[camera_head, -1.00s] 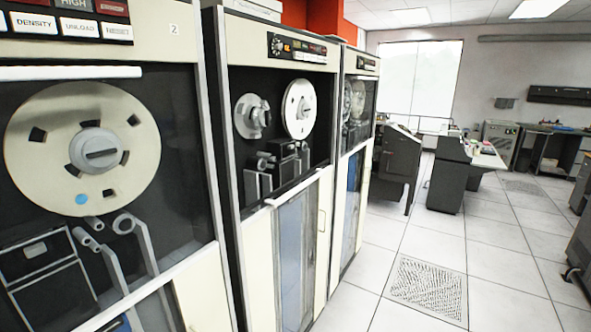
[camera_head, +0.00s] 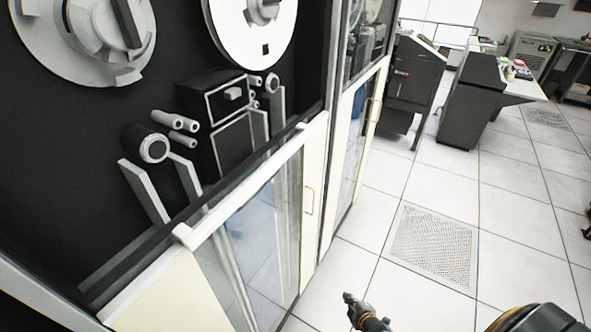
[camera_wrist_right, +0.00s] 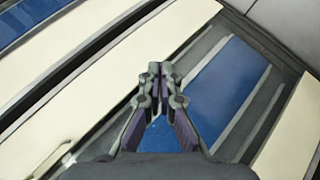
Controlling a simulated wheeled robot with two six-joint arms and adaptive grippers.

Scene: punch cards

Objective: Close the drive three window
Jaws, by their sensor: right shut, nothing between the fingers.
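The near tape drive (camera_head: 60,130) fills the left of the head view; no number shows on it. Its reels (camera_head: 252,28) and rollers stand behind an upper opening where I see no glass. The window's white handle bar (camera_head: 243,186) runs slanted along the bottom of that opening, with clear glass (camera_head: 262,235) below it, so the window looks lowered. My right gripper (camera_head: 349,299) is at the bottom of the head view, right of the drive front and apart from the bar. In the wrist view its fingers (camera_wrist_right: 158,70) are shut and empty. My left gripper is out of view.
Another tape drive (camera_head: 345,130) stands just beyond, with a door handle (camera_head: 309,201) between. Dark consoles (camera_head: 475,95) stand farther back. The tiled floor right of the drives is free, with a perforated tile (camera_head: 432,245). The wrist view shows cream panels (camera_wrist_right: 295,140) and a blue panel (camera_wrist_right: 225,80).

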